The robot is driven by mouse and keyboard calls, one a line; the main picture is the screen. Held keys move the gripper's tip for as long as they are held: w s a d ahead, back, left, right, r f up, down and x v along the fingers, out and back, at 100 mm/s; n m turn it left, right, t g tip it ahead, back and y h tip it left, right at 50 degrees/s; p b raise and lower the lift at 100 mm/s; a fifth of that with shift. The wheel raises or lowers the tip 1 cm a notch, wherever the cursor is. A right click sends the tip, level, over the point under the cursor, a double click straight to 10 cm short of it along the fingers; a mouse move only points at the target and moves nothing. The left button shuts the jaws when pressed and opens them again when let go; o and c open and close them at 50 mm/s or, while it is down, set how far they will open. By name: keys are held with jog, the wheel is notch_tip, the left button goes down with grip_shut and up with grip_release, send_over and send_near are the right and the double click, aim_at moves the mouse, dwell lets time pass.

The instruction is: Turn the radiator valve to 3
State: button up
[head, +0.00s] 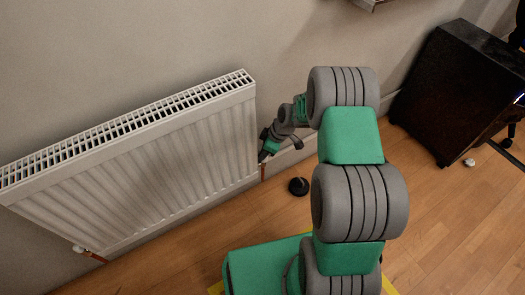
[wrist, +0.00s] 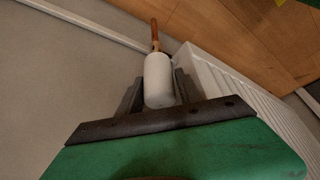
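The radiator valve (wrist: 158,82) is a white rounded cylinder on a copper pipe, seen in the wrist view. My gripper (wrist: 158,90) has one grey finger on each side of it, with no clear gap, so it looks shut on the valve. No numbers or pointer mark can be read on the valve. In the head view my gripper (head: 266,152) is at the right end of the white radiator (head: 150,165), and hides the valve there. The radiator's ribbed side also shows at the right of the wrist view (wrist: 235,85).
A white fitting on a copper pipe (head: 92,254) is at the radiator's lower left. A small black round object (head: 298,187) lies on the wooden floor (head: 430,225). A black cabinet (head: 455,90) stands at the right. The wall is close behind the radiator.

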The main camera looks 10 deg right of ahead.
jog(key=o, duration=0.3)
jog(key=n+b, duration=0.1)
jog(key=n+g+b, duration=0.1)
jog(key=n, duration=0.1)
jog(key=shift+f+y, duration=0.3)
jog(key=shift+f, duration=0.05)
jog(key=n+g+b, duration=0.1)
jog(key=n, duration=0.1)
jog(key=shift+w+f+n+b, duration=0.1)
jog(key=shift+n+b, duration=0.2)
jog(key=shift+b, duration=0.05)
jog(key=s+r+m+h+p, duration=0.1)
jog(key=r+p, duration=0.6)
jog(key=r, duration=0.9)
jog(key=s+d+r+m+p, duration=0.1)
jog(key=s+r+m+p, duration=0.3)
jog(key=r+p, duration=0.4)
jog(key=shift+r+m+t+h+p, duration=0.35)
jog(key=shift+r+m, duration=0.35)
jog(key=shift+r, duration=3.2)
jog(key=shift+s+r, duration=0.1)
